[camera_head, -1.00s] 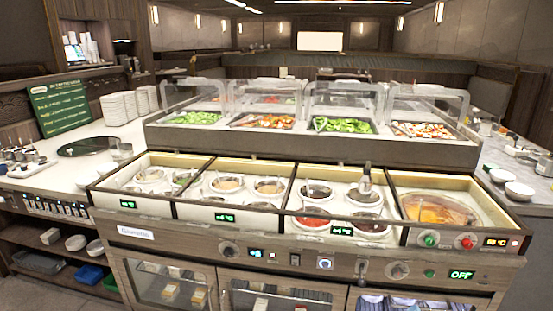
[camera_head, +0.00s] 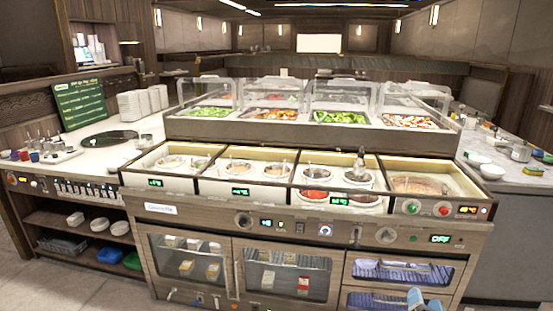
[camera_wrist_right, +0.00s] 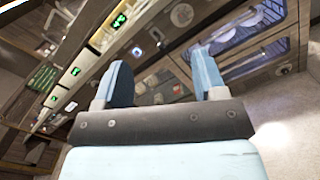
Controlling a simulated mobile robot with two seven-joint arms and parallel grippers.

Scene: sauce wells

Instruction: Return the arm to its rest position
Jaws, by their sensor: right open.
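My right gripper shows at the bottom right edge of the head view (camera_head: 425,299) as small blue fingertips in front of the lower cabinet. In the right wrist view its two blue fingers (camera_wrist_right: 162,82) stand wide apart with nothing between them. It is clear of the sauce counter (camera_head: 285,221), whose front appears tilted beyond the fingers in the wrist view. My left gripper is in neither view.
The counter holds open wells with several sauce pots (camera_head: 313,171). A ladle (camera_head: 360,161) stands in one well. Clear-covered salad trays (camera_head: 342,118) are behind. Floor in front is free.

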